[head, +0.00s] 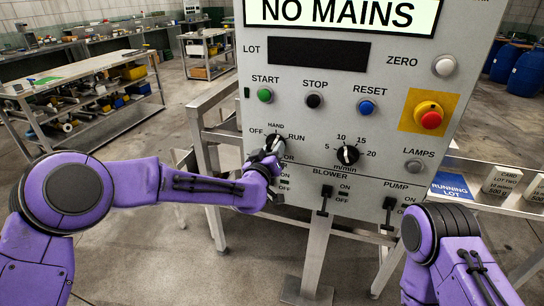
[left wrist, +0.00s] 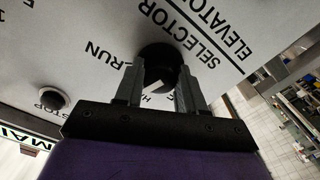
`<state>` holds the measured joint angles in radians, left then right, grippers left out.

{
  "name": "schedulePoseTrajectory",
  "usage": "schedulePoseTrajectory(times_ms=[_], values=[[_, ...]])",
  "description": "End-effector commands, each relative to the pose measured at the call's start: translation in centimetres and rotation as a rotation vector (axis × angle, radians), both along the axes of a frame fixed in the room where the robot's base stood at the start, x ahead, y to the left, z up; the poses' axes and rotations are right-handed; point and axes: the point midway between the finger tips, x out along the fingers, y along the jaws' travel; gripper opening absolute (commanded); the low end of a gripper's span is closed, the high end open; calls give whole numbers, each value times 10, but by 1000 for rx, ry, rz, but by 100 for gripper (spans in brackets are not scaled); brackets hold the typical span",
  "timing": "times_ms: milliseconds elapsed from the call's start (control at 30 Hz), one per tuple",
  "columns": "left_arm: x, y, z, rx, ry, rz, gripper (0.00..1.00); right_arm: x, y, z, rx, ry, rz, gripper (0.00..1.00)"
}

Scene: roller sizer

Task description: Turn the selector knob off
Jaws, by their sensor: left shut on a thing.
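The selector knob (head: 272,141) is a black rotary knob on the left of the grey panel, with OFF, HAND and RUN printed around it. In the left wrist view, the knob (left wrist: 160,58) sits between the two grey fingers of my left gripper (left wrist: 160,88). A white mark shows between the fingers near the HAND lettering; the exact knob setting is partly hidden. In the head view my left gripper (head: 270,158) reaches the knob from below and covers its lower labels. Only part of my right arm shows at the lower right; its gripper is out of view.
The panel has a green START button (head: 265,95), a black STOP button (head: 314,101), a blue RESET button (head: 366,107) and a red emergency button (head: 431,119). A speed knob (head: 348,155) is to the right. BLOWER (head: 325,200) and PUMP (head: 389,211) switches sit below.

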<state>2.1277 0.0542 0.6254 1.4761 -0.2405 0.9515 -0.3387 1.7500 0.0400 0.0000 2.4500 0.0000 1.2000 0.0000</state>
Motion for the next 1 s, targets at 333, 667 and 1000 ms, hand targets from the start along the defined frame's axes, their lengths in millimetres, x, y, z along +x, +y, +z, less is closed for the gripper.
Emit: schedulePoseTrajectory(times_ms=[333,667,1000], values=[[0,0,-2,-314,101,2,9,0,0,-24,0,0,0,0],[0,0,-2,-614,199,3,9,0,0,-45,0,0,0,0],[0,-1,-1,-917,297,2,9,0,0,-68,0,0,0,0]])
